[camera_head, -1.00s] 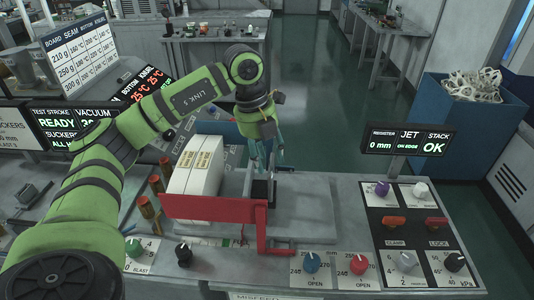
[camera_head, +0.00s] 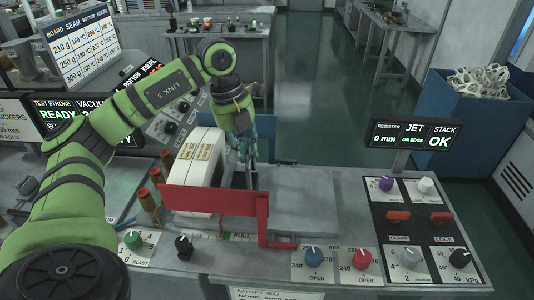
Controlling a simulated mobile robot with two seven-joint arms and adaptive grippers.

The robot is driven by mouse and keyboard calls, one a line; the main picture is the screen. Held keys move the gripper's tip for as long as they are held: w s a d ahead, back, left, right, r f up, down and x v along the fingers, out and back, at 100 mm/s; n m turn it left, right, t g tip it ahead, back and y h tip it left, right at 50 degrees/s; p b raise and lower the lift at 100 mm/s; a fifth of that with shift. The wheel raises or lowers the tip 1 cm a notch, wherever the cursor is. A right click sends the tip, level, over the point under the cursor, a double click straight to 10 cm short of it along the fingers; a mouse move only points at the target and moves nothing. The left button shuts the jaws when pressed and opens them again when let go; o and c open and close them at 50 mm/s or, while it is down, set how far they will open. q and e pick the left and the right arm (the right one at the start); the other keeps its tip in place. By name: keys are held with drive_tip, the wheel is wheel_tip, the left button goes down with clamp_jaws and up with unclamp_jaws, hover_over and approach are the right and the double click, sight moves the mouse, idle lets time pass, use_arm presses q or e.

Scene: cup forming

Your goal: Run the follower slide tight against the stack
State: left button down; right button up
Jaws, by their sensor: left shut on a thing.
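The stack (camera_head: 200,160) of white blanks stands behind a red guard (camera_head: 205,200) on the machine deck. My left gripper (camera_head: 244,160) is just right of the stack, pointing down, with its fingers shut on the follower slide (camera_head: 250,180). Only a narrow upright part of the slide shows below the fingers; its lower part is hidden behind the red guard. The slide is close to the stack's right side, but I cannot tell whether they touch. My right gripper is not in view.
The deck right of the slide is bare metal (camera_head: 310,195). Knobs line the front edge, and a switch panel (camera_head: 420,230) is at right. The display (camera_head: 412,136) reads 0 mm, ON EDGE and OK.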

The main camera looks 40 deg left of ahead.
use_arm(q)
drive_tip(key=a, duration=0.1)
drive_tip(key=s+a, duration=0.1)
drive_tip(key=shift+s+a, duration=0.3)
drive_tip(key=c, duration=1.1)
unclamp_jaws()
wheel_tip(320, 180, up, 12)
drive_tip(key=s+a, duration=0.1)
drive_tip(key=a, duration=0.1)
drive_tip(key=shift+s+f, duration=0.1)
drive_tip(key=shift+s, duration=0.05)
